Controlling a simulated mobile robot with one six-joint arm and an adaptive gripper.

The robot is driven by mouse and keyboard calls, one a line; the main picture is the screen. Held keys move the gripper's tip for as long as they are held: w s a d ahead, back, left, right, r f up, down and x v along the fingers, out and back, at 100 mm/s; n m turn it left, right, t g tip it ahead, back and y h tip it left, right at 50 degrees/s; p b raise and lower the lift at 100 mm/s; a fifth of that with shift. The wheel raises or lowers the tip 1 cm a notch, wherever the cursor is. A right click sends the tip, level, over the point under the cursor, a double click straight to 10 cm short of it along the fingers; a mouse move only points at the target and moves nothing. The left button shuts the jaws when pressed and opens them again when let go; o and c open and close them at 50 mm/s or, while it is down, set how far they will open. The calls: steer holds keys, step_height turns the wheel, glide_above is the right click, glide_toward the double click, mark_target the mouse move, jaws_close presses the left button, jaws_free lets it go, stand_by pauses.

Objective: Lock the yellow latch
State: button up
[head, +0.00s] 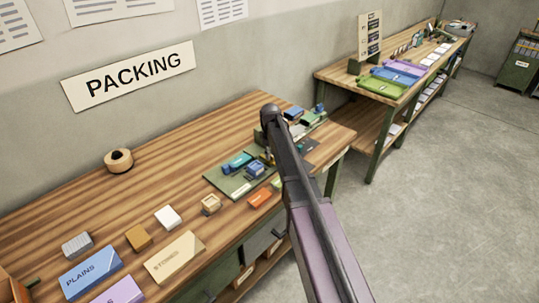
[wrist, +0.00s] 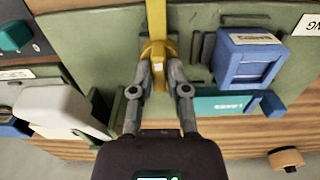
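In the wrist view the yellow latch (wrist: 158,48) is at the top centre, an upright yellow bar with a rounded lower end, against a green board (wrist: 90,55). My gripper (wrist: 158,66) comes up from below. Its two grey fingers lean inward and close in on either side of the latch's lower end, with yellow showing between them. The fingertips partly hide the latch. In the head view my arm reaches over the green board (head: 222,184) and hides most of the latch and fingers.
Beside the latch in the wrist view are a blue box (wrist: 247,60) on the right, a teal label strip (wrist: 222,105) and a white block (wrist: 50,108) at lower left. A tape roll (head: 118,161) and several cards and blocks lie on the wooden bench (head: 60,210).

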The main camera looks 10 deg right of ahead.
steer(key=shift+m, duration=0.4)
jaws_close()
steer(key=m, duration=0.8)
steer(key=shift+m, duration=0.3)
steer(key=m, duration=0.8)
steer(key=shift+s+m, duration=0.1)
steer(key=shift+m, duration=0.2)
steer(key=o, duration=0.7)
jaws_free()
